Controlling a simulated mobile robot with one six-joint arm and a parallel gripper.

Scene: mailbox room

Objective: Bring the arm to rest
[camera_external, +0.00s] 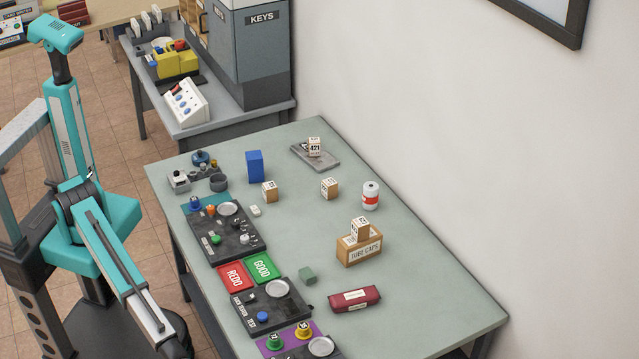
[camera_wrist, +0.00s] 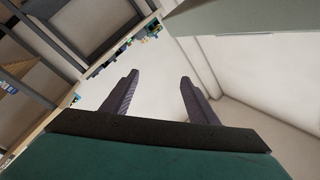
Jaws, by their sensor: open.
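My gripper (camera_wrist: 157,82) shows in the wrist view with its two dark fingers spread apart. Nothing is between them; behind them are pale wall and floor, seen at a tilt. In the external view my teal and grey arm (camera_external: 72,130) stands at the left, beside the table (camera_external: 420,290). One link rises to a teal part at the upper left, and another slopes down to the bottom edge. I cannot make out the gripper's fingers in that view.
The table holds small boxes, a blue block (camera_external: 254,166), a tube caps box (camera_external: 358,250), a red pouch (camera_external: 355,298), a white-red can (camera_external: 370,196) and black trays (camera_external: 225,238). A keys cabinet (camera_external: 262,60) stands behind. The table's right part is clear.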

